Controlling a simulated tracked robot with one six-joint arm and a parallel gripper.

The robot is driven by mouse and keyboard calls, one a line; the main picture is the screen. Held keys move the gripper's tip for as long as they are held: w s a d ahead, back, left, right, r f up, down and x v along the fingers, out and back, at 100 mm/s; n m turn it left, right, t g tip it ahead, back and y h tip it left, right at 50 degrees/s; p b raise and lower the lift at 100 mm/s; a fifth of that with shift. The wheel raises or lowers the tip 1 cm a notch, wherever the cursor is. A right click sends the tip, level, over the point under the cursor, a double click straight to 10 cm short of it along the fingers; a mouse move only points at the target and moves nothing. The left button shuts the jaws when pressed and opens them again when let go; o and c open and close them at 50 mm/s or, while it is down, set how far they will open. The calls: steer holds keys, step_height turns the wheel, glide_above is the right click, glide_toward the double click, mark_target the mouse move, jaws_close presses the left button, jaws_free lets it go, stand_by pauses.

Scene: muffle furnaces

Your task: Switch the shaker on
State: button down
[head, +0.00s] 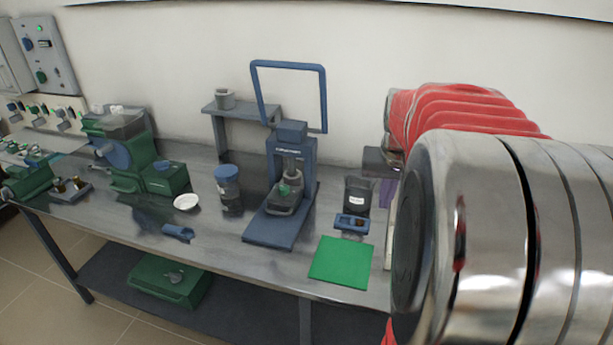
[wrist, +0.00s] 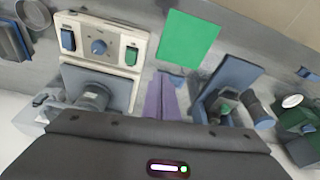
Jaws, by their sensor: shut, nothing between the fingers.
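In the wrist view, the likely shaker has a white front panel (wrist: 115,42) with a blue rocker (wrist: 68,40), a blue round knob (wrist: 99,47) and a green rocker (wrist: 131,56). Behind the panel, a grey platform carries a round grey vessel (wrist: 92,97). In the head view my arm hides nearly all of this device; only a pale edge (head: 390,232) shows. My gripper (wrist: 168,76) has purple fingers, shut and empty, beside the device on the green-rocker side and apart from the rockers. Its fingers (head: 386,203) also show in the head view, pointing down.
A green mat (head: 341,262) lies at the bench's front edge. A blue press-like stand (head: 272,228) and a dark beaker (head: 357,195) with a small blue box (head: 351,222) stand left of my gripper. A green machine (head: 135,160) stands farther left.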

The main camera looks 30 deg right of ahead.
steer(key=s+d+f+m, duration=0.1)
steer(key=s+d+f, duration=0.1)
steer(key=d, duration=0.6)
steer(key=shift+s+d+f+m+g, duration=0.2)
steer(key=shift+s+m+g, duration=0.1)
steer(key=shift+m, duration=0.1)
steer(key=x, duration=0.8)
steer(key=a+x, duration=0.1)
steer(key=x, duration=0.4)
steer(key=shift+s+f, duration=0.15)
steer(key=shift+s, duration=0.25)
steer(key=shift+f, duration=0.35)
